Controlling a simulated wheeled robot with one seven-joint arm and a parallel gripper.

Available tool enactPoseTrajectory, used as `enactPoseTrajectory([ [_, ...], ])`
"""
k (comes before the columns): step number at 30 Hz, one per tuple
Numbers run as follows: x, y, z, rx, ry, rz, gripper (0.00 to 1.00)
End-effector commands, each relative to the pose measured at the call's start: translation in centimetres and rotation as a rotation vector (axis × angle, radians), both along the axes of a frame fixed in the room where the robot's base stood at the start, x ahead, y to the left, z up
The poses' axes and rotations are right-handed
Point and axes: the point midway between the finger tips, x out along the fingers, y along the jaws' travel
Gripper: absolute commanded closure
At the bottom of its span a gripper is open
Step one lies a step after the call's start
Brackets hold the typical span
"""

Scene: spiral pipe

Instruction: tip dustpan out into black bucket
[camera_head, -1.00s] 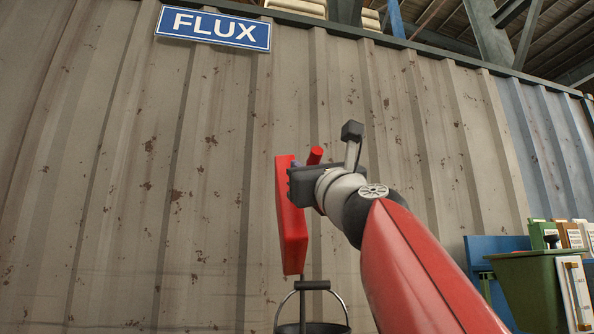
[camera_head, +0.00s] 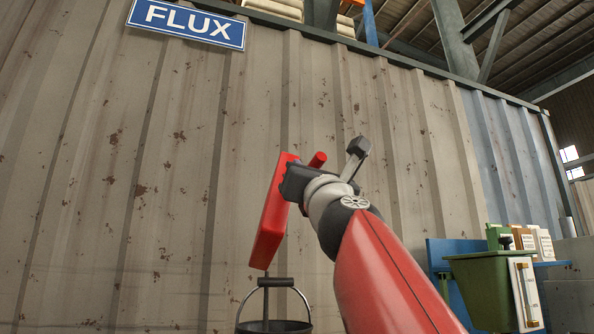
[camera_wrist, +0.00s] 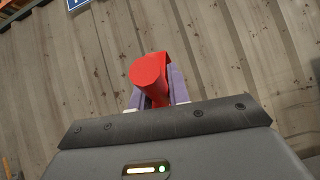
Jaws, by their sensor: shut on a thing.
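The red dustpan (camera_head: 272,215) is held up with its flat pan hanging downward and tilted, its lower end toward the lower left. My gripper (camera_head: 296,182) is shut on its red handle, whose round end (camera_wrist: 149,71) shows between the two fingers in the wrist view. The black bucket (camera_head: 272,326) with a raised wire handle is at the bottom edge, below the dustpan's lower end in the picture. Its lower part is cut off and its inside is hidden. A dark thin stem shows between the pan and the bucket handle. No falling contents are visible.
A rusty corrugated metal wall (camera_head: 130,200) with a blue FLUX sign (camera_head: 187,22) stands behind. At the right are a green bin (camera_head: 490,285) and a blue panel (camera_head: 440,262). The space left of the dustpan looks clear.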

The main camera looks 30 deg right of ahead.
Motion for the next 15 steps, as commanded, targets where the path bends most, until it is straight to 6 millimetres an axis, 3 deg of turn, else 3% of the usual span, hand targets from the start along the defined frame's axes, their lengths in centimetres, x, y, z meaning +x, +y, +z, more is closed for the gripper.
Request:
enactPoseTrajectory([
  [15,-1.1,-2.6,-1.3,0.167,-0.065,0.001,1.00],
])
